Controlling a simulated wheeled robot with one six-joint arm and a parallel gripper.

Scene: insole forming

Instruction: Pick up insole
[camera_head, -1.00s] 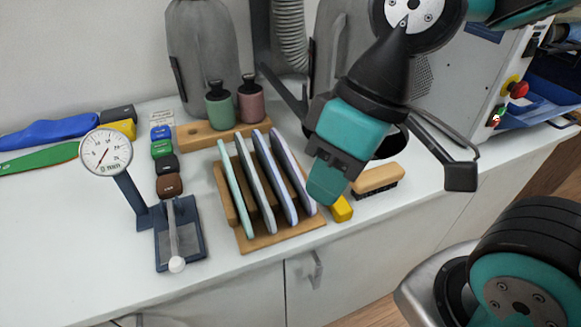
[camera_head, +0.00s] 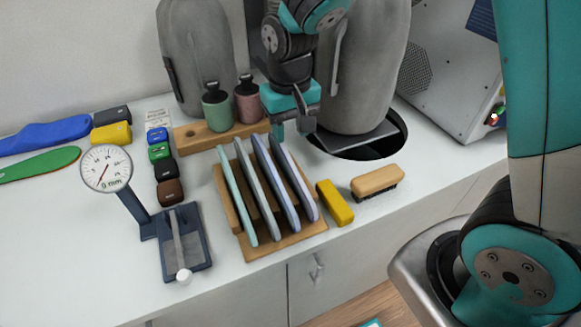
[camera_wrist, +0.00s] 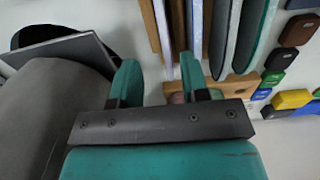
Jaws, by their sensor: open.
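Several thin insoles stand on edge in a slotted wooden rack (camera_head: 262,243) on the white table. My gripper (camera_head: 291,129) is open and empty, behind the rack and right of the bottles in the head view. In the wrist view my gripper (camera_wrist: 159,82) shows two teal fingers apart with nothing between them. The insoles are at the top right there, including a green insole (camera_wrist: 256,32), beyond the fingertips.
A green bottle (camera_head: 216,108) and a pink bottle (camera_head: 248,103) stand in a wooden holder just left of my gripper. A large grey form (camera_head: 362,75) stands close at right. A yellow block (camera_head: 335,203), a brush (camera_head: 376,181) and a dial gauge (camera_head: 106,168) flank the rack.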

